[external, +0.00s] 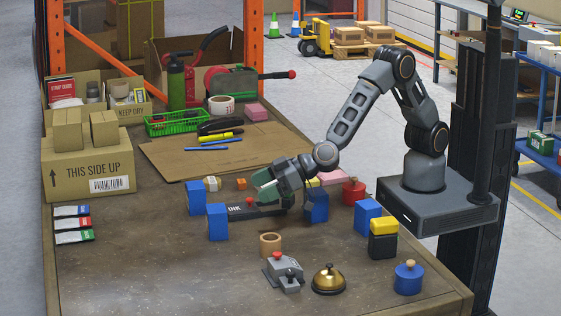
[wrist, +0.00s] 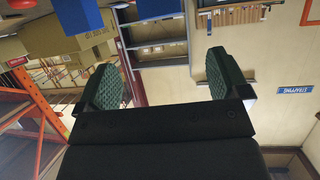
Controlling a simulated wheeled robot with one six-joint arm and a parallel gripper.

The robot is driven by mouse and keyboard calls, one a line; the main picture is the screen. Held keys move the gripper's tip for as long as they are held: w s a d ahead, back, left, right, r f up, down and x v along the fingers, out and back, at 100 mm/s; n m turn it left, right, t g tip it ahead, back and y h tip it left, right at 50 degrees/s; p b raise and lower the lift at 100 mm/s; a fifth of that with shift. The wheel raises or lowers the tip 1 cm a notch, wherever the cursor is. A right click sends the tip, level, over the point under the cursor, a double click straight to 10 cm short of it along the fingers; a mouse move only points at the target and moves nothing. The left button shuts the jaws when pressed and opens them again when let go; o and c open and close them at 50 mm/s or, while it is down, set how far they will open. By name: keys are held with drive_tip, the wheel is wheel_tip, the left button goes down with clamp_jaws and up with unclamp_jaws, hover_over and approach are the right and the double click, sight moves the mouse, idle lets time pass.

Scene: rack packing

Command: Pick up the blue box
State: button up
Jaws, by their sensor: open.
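Several blue boxes stand on the table in the external view. One box (external: 196,197) and another box (external: 217,222) stand left of my gripper (external: 266,187). A third box (external: 316,207) stands close to its right, and a fourth box (external: 367,216) stands farther right. The pictures do not show which one the task means. My gripper is above the table, pointing left, with its green-padded fingers apart and nothing between them. In the wrist view my gripper (wrist: 163,75) is open, and part of a blue thing (wrist: 80,14) shows at the top left.
A red weight (external: 353,191), a yellow block (external: 384,226) on a black one, a tape roll (external: 270,244) and a brass bell (external: 328,280) stand around. The front left of the table is clear.

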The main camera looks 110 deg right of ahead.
sight(216, 208)
drive_tip(key=x, duration=1.2)
drive_tip(key=shift+w+f, duration=0.1)
drive_tip(key=shift+w, duration=0.15)
drive_tip(key=shift+c, duration=0.4)
drive_tip(key=c, duration=0.9)
drive_tip(key=shift+c, duration=0.5)
